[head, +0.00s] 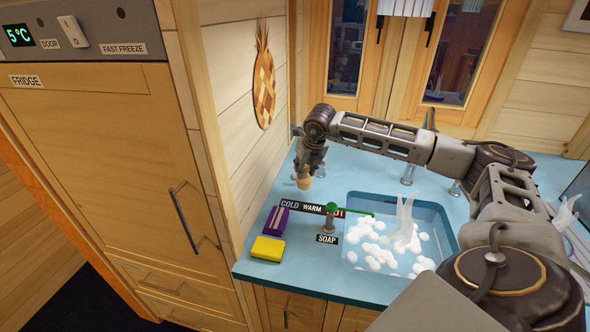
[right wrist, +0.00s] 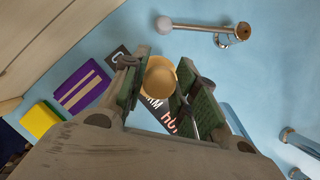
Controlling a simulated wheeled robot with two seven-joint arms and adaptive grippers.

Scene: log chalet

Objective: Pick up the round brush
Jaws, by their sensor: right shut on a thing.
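The round brush (head: 303,181) shows as a small tan wooden piece at the back left of the blue counter. My right gripper (head: 309,168) points down over it and is shut on it. In the right wrist view the brush's round tan top (right wrist: 160,82) sits between the two green-padded fingers (right wrist: 160,92). Its underside is hidden, and I cannot tell whether it touches the counter. My left gripper is not in view.
A purple striped block (head: 275,220) and a yellow sponge (head: 267,249) lie at the counter's left. A soap dispenser (head: 329,219) stands beside the sink (head: 352,262), which holds foam. The wall and fridge (head: 105,165) bound the left side.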

